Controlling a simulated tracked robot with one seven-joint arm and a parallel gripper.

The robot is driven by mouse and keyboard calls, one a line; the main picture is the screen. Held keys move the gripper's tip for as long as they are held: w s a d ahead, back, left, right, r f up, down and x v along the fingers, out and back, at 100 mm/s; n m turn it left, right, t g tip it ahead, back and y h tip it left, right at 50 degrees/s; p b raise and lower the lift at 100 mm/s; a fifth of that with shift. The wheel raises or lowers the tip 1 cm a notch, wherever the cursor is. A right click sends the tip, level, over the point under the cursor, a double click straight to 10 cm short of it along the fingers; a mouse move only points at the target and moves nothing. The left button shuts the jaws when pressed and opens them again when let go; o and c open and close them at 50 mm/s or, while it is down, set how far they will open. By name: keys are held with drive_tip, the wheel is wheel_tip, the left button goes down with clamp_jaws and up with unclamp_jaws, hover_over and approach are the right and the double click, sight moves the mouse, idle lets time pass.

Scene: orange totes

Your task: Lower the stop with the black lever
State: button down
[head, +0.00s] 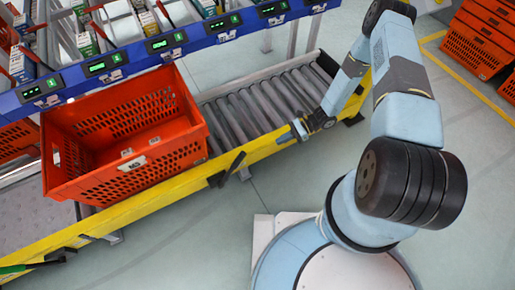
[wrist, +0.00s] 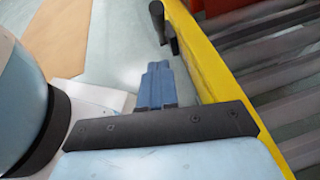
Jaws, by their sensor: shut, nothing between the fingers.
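The black lever (head: 233,166) is on the outer side of the yellow conveyor rail (head: 262,151), near the right end of the orange tote, and slants up to the right. In the wrist view the black lever (wrist: 157,20) stands ahead of my fingers, beside the rail (wrist: 203,58). My gripper (head: 298,129) is over the rail's outer edge, right of the lever and apart from it. In the wrist view the blue fingers of my gripper (wrist: 157,72) are together and empty. I cannot clearly make out the stop.
An orange tote (head: 178,152) sits on the conveyor left of the lever. Bare rollers (head: 262,103) lie to its right. A blue rack beam (head: 130,59) with green displays runs behind. Stacked orange totes (head: 478,50) stand at the far right.

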drive_tip(key=a+r+x, duration=0.1)
drive_tip(key=r+x, duration=0.1)
drive_tip(key=x, duration=1)
drive_tip(key=shift+s+a+r, duration=0.2)
drive_tip(key=shift+s+a, duration=0.05)
drive_tip(key=shift+a, duration=0.1)
